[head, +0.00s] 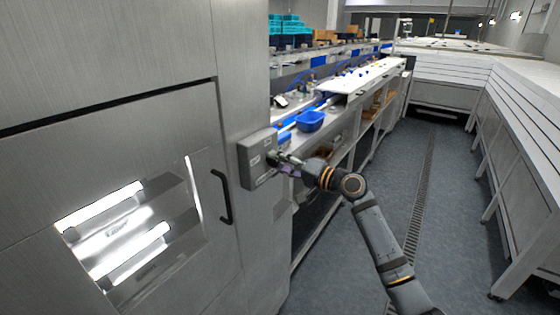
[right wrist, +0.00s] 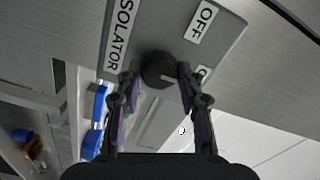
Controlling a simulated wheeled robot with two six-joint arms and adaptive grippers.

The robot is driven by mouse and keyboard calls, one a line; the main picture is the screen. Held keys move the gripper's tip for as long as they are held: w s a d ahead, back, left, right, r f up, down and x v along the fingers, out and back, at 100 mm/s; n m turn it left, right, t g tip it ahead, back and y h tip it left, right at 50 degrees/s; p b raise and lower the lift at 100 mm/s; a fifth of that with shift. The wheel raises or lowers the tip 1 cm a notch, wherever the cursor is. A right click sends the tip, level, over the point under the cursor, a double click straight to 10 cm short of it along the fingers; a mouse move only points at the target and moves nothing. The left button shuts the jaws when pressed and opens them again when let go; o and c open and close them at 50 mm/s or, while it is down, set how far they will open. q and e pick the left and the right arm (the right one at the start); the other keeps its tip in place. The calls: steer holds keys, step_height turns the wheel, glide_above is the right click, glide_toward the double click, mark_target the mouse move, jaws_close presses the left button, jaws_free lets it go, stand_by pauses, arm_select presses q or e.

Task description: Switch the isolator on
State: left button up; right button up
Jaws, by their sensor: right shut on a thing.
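The isolator (head: 256,161) is a grey box on the side of the steel cabinet, left of centre in the head view. In the right wrist view its grey face (right wrist: 150,30) carries an ISOLATOR label, an OFF label (right wrist: 201,22) and another label, mostly hidden behind a finger. The round dark knob (right wrist: 157,67) has a short pale line on it, pointing roughly right in that view. My right gripper (head: 283,160) is at the box front, its fingers (right wrist: 158,77) shut on the knob from both sides. My left gripper is not in view.
The steel cabinet door has a black handle (head: 222,197) and a lit window (head: 118,236). Behind the box runs a workbench with a blue bowl (head: 311,121). White slatted tables (head: 520,110) stand on the right. The grey floor (head: 440,190) between is clear.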

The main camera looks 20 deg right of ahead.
steer(key=shift+m, duration=0.4)
steer(key=o, duration=1.2)
steer(key=shift+c, duration=0.2)
steer(key=shift+s+d+f, duration=0.1)
steer(key=shift+s+d, duration=0.15)
steer(key=v, duration=0.6)
steer(key=shift+s+d, duration=0.2)
steer(key=shift+s, duration=0.1)
